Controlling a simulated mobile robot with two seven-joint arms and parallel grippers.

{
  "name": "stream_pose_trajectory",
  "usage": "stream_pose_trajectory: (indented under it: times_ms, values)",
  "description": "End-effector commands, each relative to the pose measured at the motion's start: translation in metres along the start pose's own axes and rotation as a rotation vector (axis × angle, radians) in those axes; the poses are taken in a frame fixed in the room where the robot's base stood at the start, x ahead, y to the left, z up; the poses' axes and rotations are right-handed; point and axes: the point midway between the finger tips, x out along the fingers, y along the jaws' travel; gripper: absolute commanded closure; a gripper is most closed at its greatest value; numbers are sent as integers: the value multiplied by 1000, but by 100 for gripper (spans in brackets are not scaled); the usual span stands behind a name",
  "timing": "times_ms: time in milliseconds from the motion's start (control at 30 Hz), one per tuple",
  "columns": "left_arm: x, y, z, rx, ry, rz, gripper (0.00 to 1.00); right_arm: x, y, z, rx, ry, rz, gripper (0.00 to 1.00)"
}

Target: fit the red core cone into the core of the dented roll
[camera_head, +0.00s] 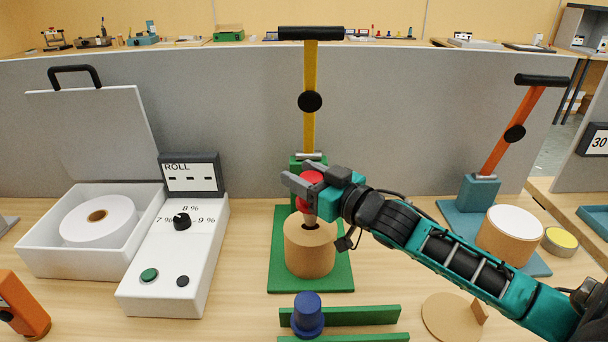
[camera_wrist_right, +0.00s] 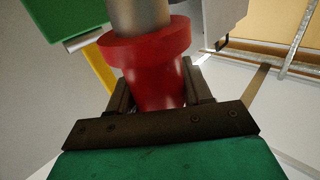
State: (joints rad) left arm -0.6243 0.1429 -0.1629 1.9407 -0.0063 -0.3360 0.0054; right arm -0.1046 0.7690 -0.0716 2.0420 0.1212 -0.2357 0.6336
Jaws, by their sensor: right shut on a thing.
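The red core cone (camera_head: 312,178) has a red flanged body and a narrower grey-brown end. My right gripper (camera_head: 300,179) is shut on the red body, above the brown roll (camera_head: 310,252). The narrow end points down at the dark core hole in the roll's top; I cannot tell whether its tip is inside the hole. In the right wrist view the red cone (camera_wrist_right: 155,70) sits between both fingers, with its narrow end running out of the top edge. The roll stands upright on a green base plate (camera_head: 282,281). No dent shows clearly. My left gripper is out of view.
A yellow lever (camera_head: 311,75) with a black bar rises behind the roll. A blue cone (camera_head: 308,313) stands in front by green rails (camera_head: 350,316). An orange-levered stand with a white-topped roll (camera_head: 512,236) is right. A white box (camera_head: 62,257) and control unit (camera_head: 168,277) are left.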

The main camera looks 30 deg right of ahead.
Motion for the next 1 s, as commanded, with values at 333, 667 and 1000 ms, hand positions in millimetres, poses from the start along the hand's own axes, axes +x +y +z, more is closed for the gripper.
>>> stream_pose_trajectory:
  times_ms: [333, 667, 1000]
  values:
    - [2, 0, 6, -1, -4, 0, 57, 0, 0, 9, -1, 1, 0, 86]
    - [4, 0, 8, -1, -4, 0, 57, 0, 0, 17, 0, 1, 0, 86]
    - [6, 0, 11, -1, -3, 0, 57, 0, 0, 26, 1, 1, 0, 86]
